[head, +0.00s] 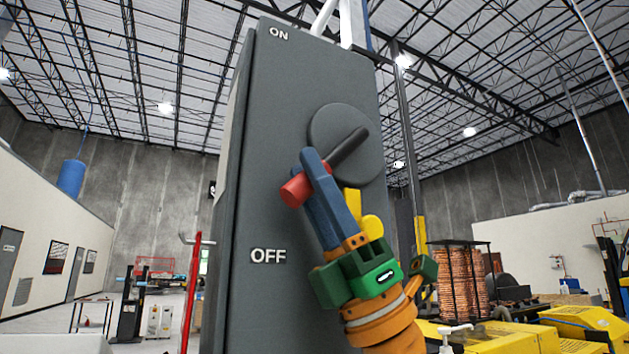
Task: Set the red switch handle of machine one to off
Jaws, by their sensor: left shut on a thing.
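The grey switch box (265,170) stands close in front of me in the head view, with ON printed at its top and OFF lower down. A round grey dial (329,115) on its face carries a dark lever (349,146) that ends in a red handle (293,191). The handle points left and downward, between the two labels and nearer to OFF. My left gripper (309,172) comes from below right, its blue fingers closed on the handle's red end. The fingers hide part of the lever. My right gripper is not in view.
A red post (192,290) stands left of the box. Yellow machinery (585,325) and a rack of copper coils (458,283) are at the right. Open floor shows at the far left. The space just left of the handle is clear.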

